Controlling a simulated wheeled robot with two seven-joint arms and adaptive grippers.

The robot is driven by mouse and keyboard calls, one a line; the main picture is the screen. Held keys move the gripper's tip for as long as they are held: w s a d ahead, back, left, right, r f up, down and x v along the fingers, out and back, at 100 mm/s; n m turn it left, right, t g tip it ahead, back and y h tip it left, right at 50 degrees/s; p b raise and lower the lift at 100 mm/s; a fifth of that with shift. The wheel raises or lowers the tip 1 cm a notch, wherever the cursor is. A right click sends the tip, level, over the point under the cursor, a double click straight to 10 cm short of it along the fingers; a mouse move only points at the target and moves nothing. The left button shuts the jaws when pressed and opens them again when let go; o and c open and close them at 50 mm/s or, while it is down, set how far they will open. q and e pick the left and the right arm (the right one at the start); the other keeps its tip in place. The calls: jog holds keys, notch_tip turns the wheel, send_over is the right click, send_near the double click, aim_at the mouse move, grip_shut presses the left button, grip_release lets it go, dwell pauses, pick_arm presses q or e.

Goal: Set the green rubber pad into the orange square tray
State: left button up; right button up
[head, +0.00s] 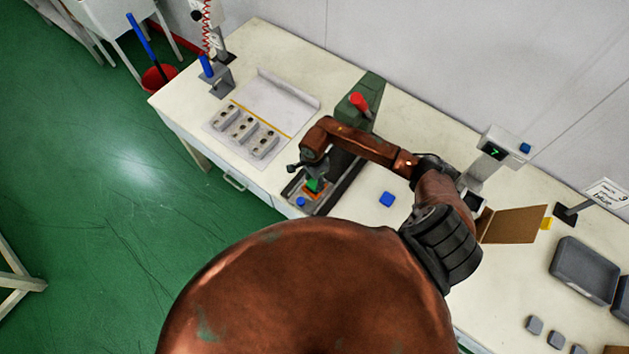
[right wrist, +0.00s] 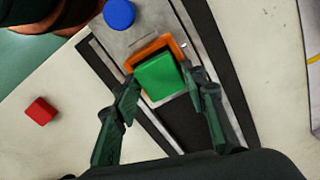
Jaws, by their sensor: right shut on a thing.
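The green rubber pad (right wrist: 160,76) is between the fingertips of my right gripper (right wrist: 160,85), which is shut on it. The orange square tray (right wrist: 152,48) lies under and just beyond the pad; its far and side rims show, and the near part is hidden by the pad. The pad looks slightly turned relative to the tray, and I cannot tell whether it touches the tray floor. In the head view the pad (head: 314,185) shows over the tray (head: 314,194), below my right gripper (head: 312,175). My left gripper is not in view.
A blue round piece (right wrist: 119,13) sits beside the tray on the dark-edged fixture. A red block (right wrist: 41,111) lies on the table; a blue block (head: 387,199) lies right of the fixture.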

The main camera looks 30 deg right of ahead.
jog(key=shift+f+b, duration=0.45)
jog(key=shift+b, duration=0.35)
dwell(0.9)
jog(key=o, duration=1.2)
jog(key=shift+r, duration=0.1)
notch_tip(320, 180, up, 7)
jog(key=shift+r, duration=0.2)
